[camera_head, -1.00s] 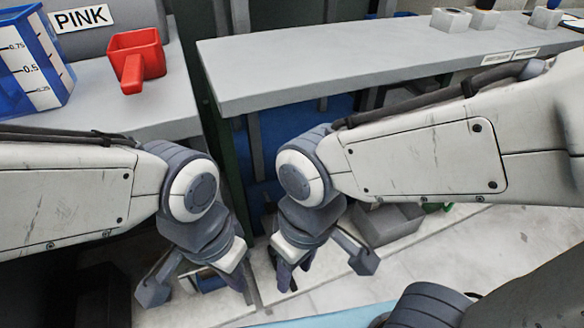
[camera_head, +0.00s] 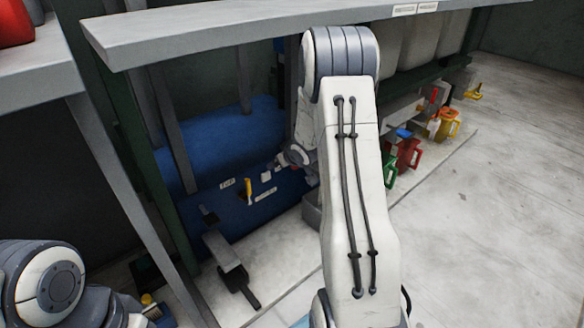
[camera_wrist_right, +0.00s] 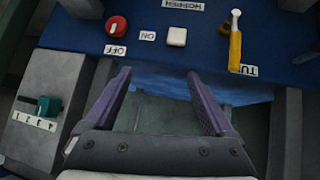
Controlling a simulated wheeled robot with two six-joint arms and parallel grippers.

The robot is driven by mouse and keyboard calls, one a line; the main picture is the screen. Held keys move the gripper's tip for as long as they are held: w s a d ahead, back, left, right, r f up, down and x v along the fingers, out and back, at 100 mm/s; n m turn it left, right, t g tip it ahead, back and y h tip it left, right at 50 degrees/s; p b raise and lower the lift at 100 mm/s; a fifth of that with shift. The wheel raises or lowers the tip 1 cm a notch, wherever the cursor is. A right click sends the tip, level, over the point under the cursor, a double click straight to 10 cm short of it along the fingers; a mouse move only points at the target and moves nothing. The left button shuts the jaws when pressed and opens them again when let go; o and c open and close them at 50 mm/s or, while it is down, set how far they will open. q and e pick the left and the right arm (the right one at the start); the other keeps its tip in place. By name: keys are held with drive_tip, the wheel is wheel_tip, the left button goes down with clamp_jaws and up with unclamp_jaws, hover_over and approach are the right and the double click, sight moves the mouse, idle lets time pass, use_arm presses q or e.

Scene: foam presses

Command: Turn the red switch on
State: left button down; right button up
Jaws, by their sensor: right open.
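The red switch (camera_wrist_right: 116,26) is a round knob with a small white mark, on a blue panel (camera_wrist_right: 270,52) at the top of the right wrist view. OFF and ON labels sit beside it, upside down in this view. I cannot tell clearly which label the mark points at. My right gripper (camera_wrist_right: 158,73) is open and empty, its purple fingers apart and pointing toward the panel, below the switch in that view. In the head view my right arm reaches under the counter; the gripper and switch are not clearly seen there. My left gripper is out of view.
A white button (camera_wrist_right: 176,37) and a yellow-handled lever (camera_wrist_right: 236,45) are on the same panel. A teal slider (camera_wrist_right: 47,106) with numbers is at left. In the head view, the grey counter (camera_head: 200,32) overhangs the panel. Colored jugs (camera_head: 410,150) stand at right; the right floor is clear.

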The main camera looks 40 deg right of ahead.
drive_tip(key=s+d+f+n+t+y, duration=0.1)
drive_tip(key=d+f+t, duration=0.1)
drive_tip(key=d+f, duration=0.35)
drive_tip(key=s+d+f+t+y, duration=0.1)
drive_tip(key=d+f+t+y, duration=0.15)
drive_tip(key=d, duration=0.55)
drive_tip(key=b+x, duration=0.6)
drive_tip(key=x, duration=0.5)
drive_tip(key=shift+f+h, duration=0.3)
drive_tip(key=shift+h, duration=0.05)
drive_tip(key=shift+s, duration=0.15)
drive_tip(key=c, duration=1.3)
